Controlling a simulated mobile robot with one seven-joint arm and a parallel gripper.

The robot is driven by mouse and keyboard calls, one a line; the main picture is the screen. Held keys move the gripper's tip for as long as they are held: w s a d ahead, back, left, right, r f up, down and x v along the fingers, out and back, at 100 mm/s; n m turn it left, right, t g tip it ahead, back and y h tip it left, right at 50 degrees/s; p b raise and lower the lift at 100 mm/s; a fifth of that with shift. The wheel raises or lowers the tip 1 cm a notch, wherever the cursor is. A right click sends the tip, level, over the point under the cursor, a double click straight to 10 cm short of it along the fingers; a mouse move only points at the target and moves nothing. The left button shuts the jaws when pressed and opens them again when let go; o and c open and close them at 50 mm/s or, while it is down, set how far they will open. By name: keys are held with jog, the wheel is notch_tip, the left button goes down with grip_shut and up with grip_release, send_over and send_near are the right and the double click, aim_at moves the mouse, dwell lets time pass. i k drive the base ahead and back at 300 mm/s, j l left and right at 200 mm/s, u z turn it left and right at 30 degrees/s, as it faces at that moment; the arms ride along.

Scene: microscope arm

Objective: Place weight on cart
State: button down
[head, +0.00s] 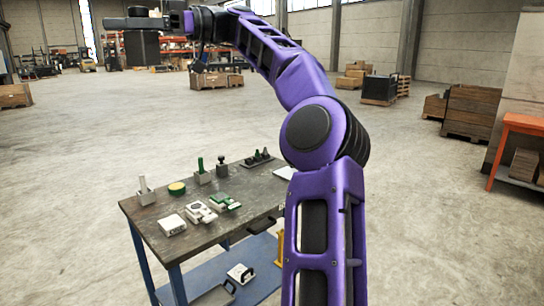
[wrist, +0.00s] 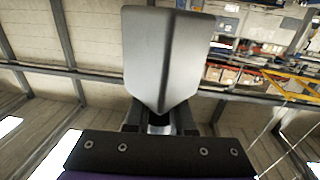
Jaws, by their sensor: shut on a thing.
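My gripper (head: 138,22) is stretched out to the upper left in the head view, high above the floor and well beyond the table. It is shut on a dark block-like weight (head: 142,48), which hangs just below the fingers, with a small knob above them. In the wrist view the weight shows as a grey, edged block (wrist: 163,60), and the two fingers (wrist: 160,122) close on its narrow neck. Its far side is hidden. The blue-legged table (head: 150,207) stands below in the head view; I cannot tell whether it is the cart.
Crates and an orange bench (head: 524,124) stand farther off. Much of the concrete floor is clear.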

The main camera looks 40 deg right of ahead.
aim_at(277, 193)
jog(key=l, duration=0.9)
jog(key=i+l, duration=0.15)
jog(key=l, duration=0.8)
jog(key=i+l, duration=0.1)
jog(key=l, duration=0.25)
jog(key=i+l, duration=0.15)
jog(key=l, duration=0.25)
jog(key=i+l+u, duration=0.1)
jog(key=l, duration=0.25)
jog(key=i+l, duration=0.1)
jog(key=l, duration=0.3)
